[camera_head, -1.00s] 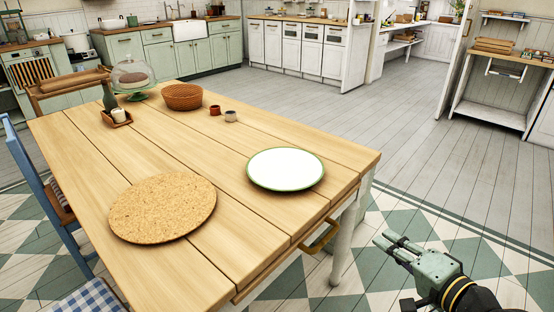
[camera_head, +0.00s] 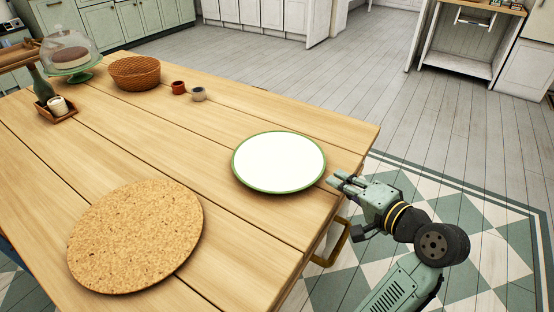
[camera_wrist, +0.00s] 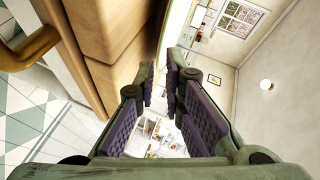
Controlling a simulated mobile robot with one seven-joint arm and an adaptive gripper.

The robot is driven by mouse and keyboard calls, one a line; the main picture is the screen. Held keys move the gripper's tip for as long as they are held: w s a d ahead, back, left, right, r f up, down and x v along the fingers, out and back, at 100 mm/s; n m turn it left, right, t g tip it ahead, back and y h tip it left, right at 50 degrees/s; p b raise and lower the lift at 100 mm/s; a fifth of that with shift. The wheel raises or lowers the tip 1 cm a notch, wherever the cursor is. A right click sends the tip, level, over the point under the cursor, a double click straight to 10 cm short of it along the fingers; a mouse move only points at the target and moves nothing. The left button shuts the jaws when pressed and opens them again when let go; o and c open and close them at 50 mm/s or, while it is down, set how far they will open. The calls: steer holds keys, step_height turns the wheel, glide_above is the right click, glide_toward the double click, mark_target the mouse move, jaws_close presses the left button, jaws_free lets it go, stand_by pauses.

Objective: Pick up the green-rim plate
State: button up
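The green-rim plate (camera_head: 279,161) is a flat white disc with a green edge. It lies on the wooden table near its right edge in the head view. My gripper (camera_head: 336,182) is just right of the plate, near the table edge, with its fingers pointing left toward the rim. It looks apart from the plate, though the exact gap is hard to judge. In the wrist view my gripper (camera_wrist: 163,75) has its two dark-padded fingers spread with nothing held between them. A pale strip with a green edge beyond the fingertips may be the plate.
The table (camera_head: 215,220) also holds a round cork mat (camera_head: 136,236), a wicker basket (camera_head: 134,73), two small cups (camera_head: 198,94) and a covered cake stand (camera_head: 68,55). A brass handle (camera_head: 333,244) juts from the table's side below my gripper. The table around the plate is clear.

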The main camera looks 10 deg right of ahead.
mark_target(323, 180)
steer(key=x, duration=0.4)
steer(key=p+x, duration=0.1)
steer(key=x, duration=0.1)
steer(key=shift+w+d, duration=0.2)
steer(key=shift+w, duration=0.15)
jaws_close()
steer(key=shift+r, duration=0.15)
stand_by(0.4)
